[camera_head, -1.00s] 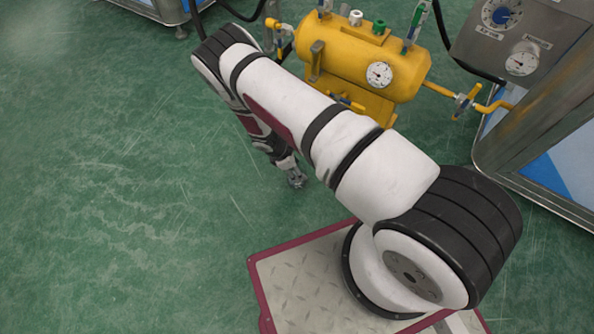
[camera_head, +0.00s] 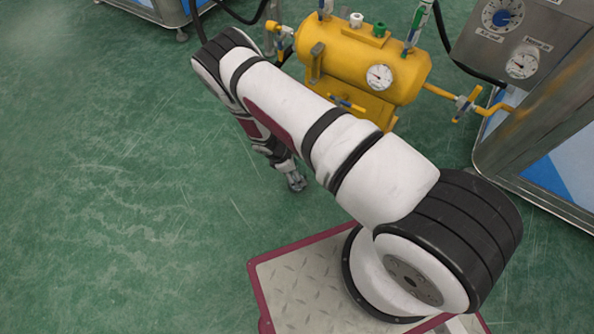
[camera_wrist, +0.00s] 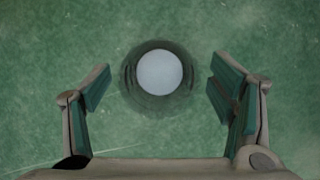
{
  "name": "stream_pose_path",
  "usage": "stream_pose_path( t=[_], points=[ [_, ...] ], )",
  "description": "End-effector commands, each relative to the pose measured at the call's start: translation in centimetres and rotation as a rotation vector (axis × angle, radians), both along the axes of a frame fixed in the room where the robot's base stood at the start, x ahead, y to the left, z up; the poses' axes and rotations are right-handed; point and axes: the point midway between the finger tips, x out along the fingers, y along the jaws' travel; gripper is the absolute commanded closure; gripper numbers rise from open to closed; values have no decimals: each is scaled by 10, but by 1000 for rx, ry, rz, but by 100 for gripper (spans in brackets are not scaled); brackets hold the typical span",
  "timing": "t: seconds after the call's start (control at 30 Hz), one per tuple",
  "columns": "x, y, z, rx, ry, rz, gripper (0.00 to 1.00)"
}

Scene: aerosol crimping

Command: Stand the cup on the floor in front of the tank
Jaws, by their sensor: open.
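The cup (camera_wrist: 160,72) shows in the wrist view from straight above, as a pale round disc inside a dark greenish ring. It appears upright on the green floor; its height relative to the fingertips is hard to judge. My gripper (camera_wrist: 160,85) is open, one finger on each side of the cup, with visible gaps on both sides. In the head view my gripper (camera_head: 297,183) points down near the floor, in front of the yellow tank (camera_head: 345,50). The cup cannot be made out there.
A steel cabinet with gauges (camera_head: 520,65) stands at the right, joined to the tank by a yellow pipe (camera_head: 440,92). Another machine's foot (camera_head: 150,12) is at the top left. The green floor (camera_head: 110,190) to the left is clear.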

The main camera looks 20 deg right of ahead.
Motion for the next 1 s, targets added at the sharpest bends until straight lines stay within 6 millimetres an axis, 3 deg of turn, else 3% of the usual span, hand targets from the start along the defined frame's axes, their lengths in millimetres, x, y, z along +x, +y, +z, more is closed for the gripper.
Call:
stream_pose_path(
  t=[0.5,0.9,1.0],
  points=[
    [6,37,91,2,-2,1,23],
    [7,44,108,1,-2,-2,23],
    [14,45,121,3,-16,-26,23]
  ],
)
